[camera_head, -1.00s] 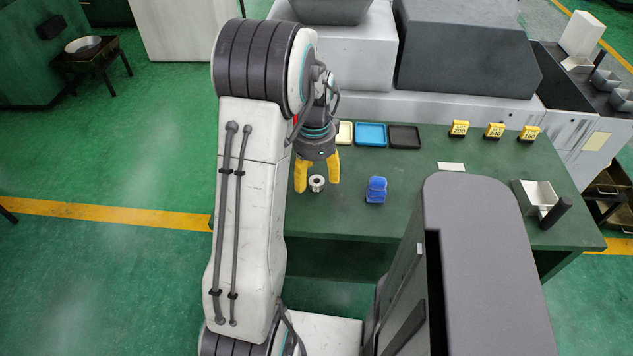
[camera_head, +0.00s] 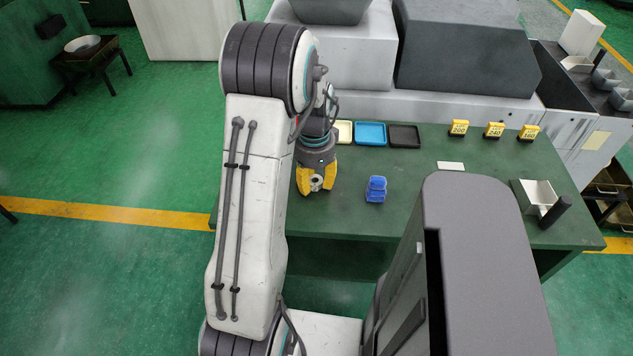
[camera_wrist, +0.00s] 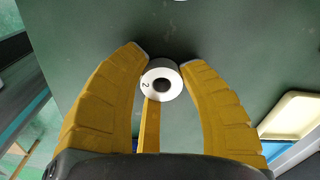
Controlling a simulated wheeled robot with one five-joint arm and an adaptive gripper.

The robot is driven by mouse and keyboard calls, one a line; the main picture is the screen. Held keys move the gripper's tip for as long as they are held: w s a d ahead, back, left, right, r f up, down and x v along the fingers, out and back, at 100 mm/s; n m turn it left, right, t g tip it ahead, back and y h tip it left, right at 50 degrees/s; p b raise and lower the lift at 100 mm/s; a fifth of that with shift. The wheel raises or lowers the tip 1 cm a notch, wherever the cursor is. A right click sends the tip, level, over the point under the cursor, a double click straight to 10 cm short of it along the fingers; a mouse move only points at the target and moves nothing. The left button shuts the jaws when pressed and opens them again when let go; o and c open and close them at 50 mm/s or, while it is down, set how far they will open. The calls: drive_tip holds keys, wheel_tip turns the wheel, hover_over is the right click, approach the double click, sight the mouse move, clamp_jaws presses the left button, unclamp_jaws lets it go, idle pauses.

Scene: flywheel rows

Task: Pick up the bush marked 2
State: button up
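The bush marked 2 (camera_wrist: 148,84) is a small pale ring with a dark hole, its number showing on the face in the wrist view. In the head view the bush (camera_head: 316,184) shows between the yellow fingers, low at the green table. My gripper (camera_head: 316,188) points down with its fingers drawn in around the bush. In the wrist view my gripper (camera_wrist: 162,70) has a finger against the bush's left and right sides, and a third yellow finger reaches its lower edge. Whether the bush touches the table is hard to tell.
On the green table (camera_head: 420,215), a blue block-like item (camera_head: 376,189) stands right of my gripper. Pale, blue (camera_head: 370,134) and black (camera_head: 404,137) trays lie behind. Yellow number markers (camera_head: 494,130) and a metal scoop-like holder (camera_head: 537,196) are farther right.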

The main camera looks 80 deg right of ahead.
clamp_jaws()
drive_tip(key=shift+r, duration=0.1)
